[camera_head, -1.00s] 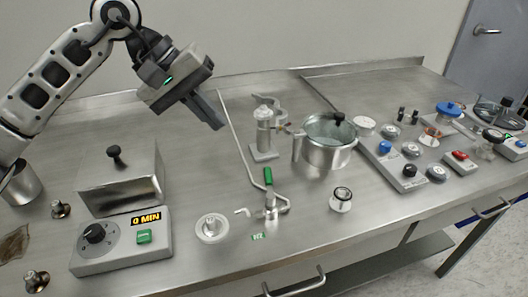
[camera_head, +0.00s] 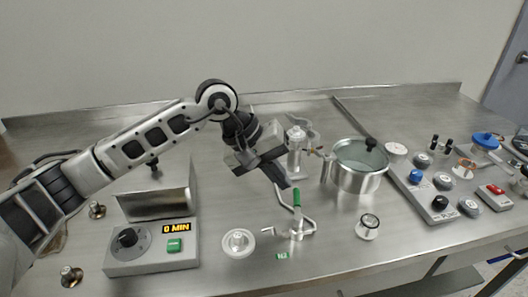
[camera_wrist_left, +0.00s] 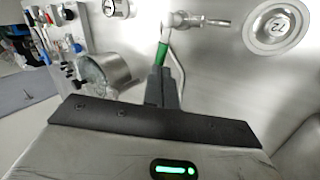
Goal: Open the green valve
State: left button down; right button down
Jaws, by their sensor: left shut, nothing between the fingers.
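The green valve handle (camera_head: 297,198) stands upright on a small metal valve fitting (camera_head: 296,228) at the front middle of the bench. A small green label (camera_head: 282,255) lies in front of it. My left gripper (camera_head: 288,184) is shut and empty, with its fingertips just above and left of the green handle. In the left wrist view the green handle (camera_wrist_left: 161,54) shows just beyond the shut fingers (camera_wrist_left: 161,75); I cannot tell whether they touch. My right gripper is not in view.
A steel pot (camera_head: 354,178) stands right of the valve, with a metal pump-like fitting (camera_head: 297,155) behind. Control panels (camera_head: 437,205) fill the right.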

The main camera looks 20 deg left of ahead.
aim_at(297, 206)
pick_arm(q)
jog(key=shift+x, duration=1.35)
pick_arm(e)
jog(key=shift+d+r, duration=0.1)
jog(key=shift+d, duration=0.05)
pick_arm(q)
jog(key=shift+f, duration=0.1)
